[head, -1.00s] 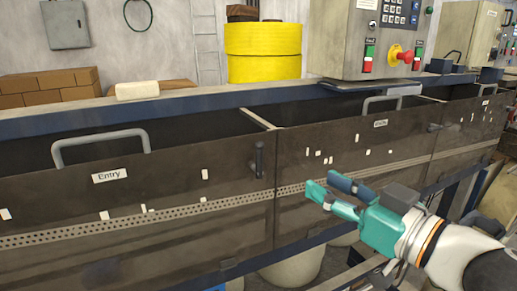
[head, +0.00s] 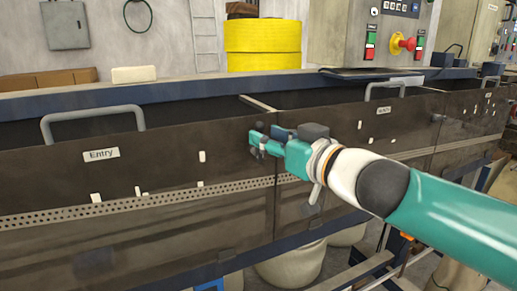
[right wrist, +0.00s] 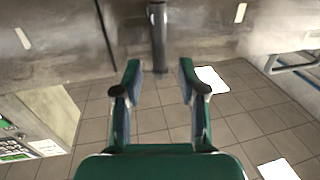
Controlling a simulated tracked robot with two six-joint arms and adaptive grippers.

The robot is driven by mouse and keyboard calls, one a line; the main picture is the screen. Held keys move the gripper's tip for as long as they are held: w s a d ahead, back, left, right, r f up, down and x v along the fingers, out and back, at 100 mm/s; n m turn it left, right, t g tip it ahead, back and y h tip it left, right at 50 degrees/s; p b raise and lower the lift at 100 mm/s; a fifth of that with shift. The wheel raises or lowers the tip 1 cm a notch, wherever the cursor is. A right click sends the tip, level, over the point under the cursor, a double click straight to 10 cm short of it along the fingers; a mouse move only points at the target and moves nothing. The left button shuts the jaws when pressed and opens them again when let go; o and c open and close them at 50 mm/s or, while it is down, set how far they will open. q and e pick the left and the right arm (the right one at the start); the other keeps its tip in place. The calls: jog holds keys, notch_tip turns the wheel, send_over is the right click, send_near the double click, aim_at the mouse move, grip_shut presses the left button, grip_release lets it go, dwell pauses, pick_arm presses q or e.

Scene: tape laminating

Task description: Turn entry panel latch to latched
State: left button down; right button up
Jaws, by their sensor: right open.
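The entry panel (head: 60,185) is a dark brown sheet with an "Entry" label (head: 101,154) and a grey loop handle (head: 92,122) on its top edge. Its latch is a dark bar at the panel's right end, mostly hidden behind my right gripper (head: 262,142) in the head view. In the right wrist view the latch (right wrist: 158,35) points straight along the picture, ahead of and between the fingertips. My right gripper (right wrist: 160,90) is open, and a gap shows between its fingers and the latch. My left gripper is not in view.
A second panel with a loop handle (head: 385,88) adjoins on the right. A control box with a red knob (head: 402,44) stands above it. A cream block (head: 134,75) and yellow rolls (head: 263,46) stand behind the rail. The space before the entry panel is clear.

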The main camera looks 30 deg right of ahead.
jog(key=shift+w+a, duration=0.2)
jog(key=shift+w, duration=1)
jog(key=shift+r, duration=0.1)
